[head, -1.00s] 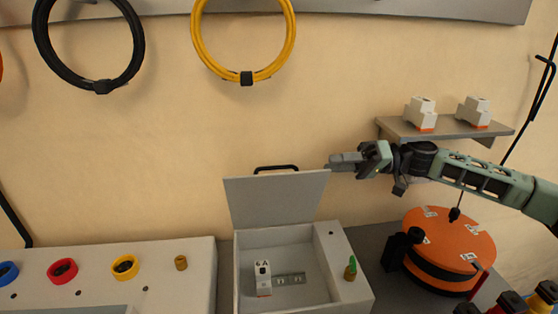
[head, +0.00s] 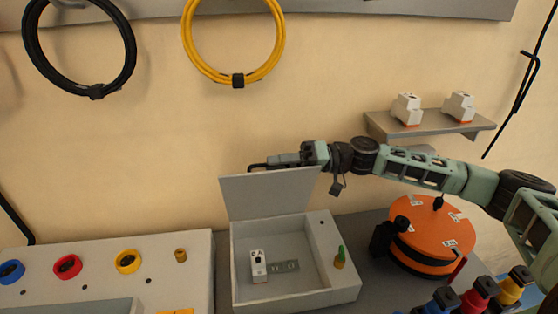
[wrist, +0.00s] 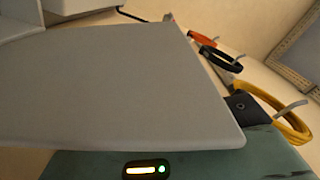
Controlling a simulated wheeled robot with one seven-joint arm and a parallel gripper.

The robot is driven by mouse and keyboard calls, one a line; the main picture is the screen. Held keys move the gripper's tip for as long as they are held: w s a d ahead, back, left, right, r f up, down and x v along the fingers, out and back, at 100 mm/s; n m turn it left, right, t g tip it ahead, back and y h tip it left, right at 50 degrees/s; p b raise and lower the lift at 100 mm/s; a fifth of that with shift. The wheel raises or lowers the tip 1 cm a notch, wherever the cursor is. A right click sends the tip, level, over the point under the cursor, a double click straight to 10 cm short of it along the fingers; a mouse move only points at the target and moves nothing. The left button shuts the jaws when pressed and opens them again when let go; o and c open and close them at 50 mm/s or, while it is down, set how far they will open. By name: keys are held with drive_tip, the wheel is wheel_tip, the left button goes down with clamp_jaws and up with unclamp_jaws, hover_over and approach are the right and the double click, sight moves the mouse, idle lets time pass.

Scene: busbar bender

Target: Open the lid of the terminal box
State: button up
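The terminal box (head: 345,280) is a grey open-topped box on the bench in the head view. Its grey lid (head: 270,193) stands up along the back edge, so the inside shows. A black handle (head: 256,167) shows at the lid's top edge, partly covered by my gripper. My gripper (head: 275,160) is at the top of the lid, beside the handle and overlapping it in the picture. I cannot tell whether its fingers touch the handle or are shut. In the wrist view a large grey panel, apparently the lid (wrist: 130,85), fills the middle; no fingertips show there.
A white breaker (head: 258,266) and a metal rail piece lie inside the box. An orange reel (head: 432,228) stands to the right, below a shelf (head: 430,124) with two breakers. A panel with coloured rings (head: 190,280) is left. Cable coils (head: 238,80) hang on the wall.

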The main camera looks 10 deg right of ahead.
clamp_jaws()
drive_tip(key=shift+w+m+b, duration=0.6)
drive_tip(key=shift+w+b, duration=0.25)
drive_tip(key=shift+w, duration=0.25)
unclamp_jaws()
drive_tip(key=shift+r, duration=0.15)
drive_tip(key=d+b, duration=0.5)
drive_tip(key=d, duration=0.7)
